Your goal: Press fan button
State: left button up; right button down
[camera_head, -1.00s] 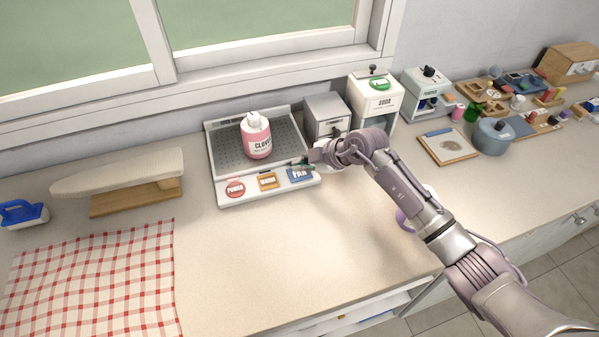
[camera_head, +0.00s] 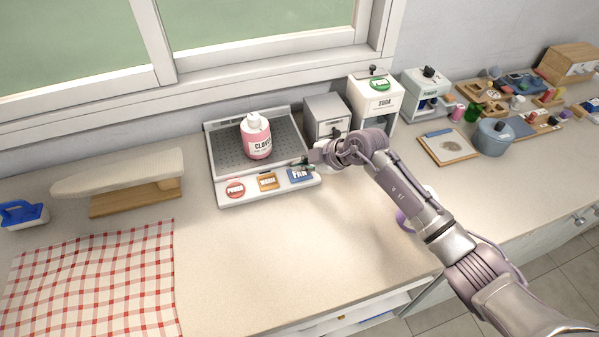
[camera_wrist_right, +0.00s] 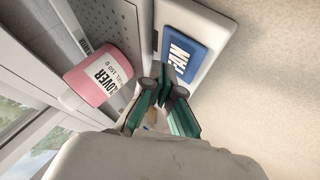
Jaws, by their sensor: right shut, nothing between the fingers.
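The blue fan button (camera_head: 300,174) is the rightmost of the buttons on the front strip of a white tray-like machine (camera_head: 262,189). In the right wrist view the blue button (camera_wrist_right: 186,45) shows with its white lettering, just beyond my fingertips. My right gripper (camera_head: 304,163) is shut and empty, at the back edge of the blue button. Its green-sided fingers (camera_wrist_right: 167,78) point toward the button; I cannot tell whether they touch it. My left gripper is not in view.
A pink bottle (camera_head: 257,142) stands on the machine's perforated bed. A red button (camera_head: 235,188) and an orange button (camera_head: 267,181) sit left of the blue one. A grey box (camera_head: 327,117) and a white dispenser (camera_head: 375,103) stand behind my arm.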

aim_at(302, 175)
jog(key=shift+f, duration=0.15)
jog(key=shift+f, duration=0.3)
jog(key=shift+f, duration=0.2)
dwell(0.4)
jog(key=shift+r+p, duration=0.7)
jog(key=shift+p, duration=0.3)
notch_tip(302, 175, up, 6)
jog(key=p, duration=0.6)
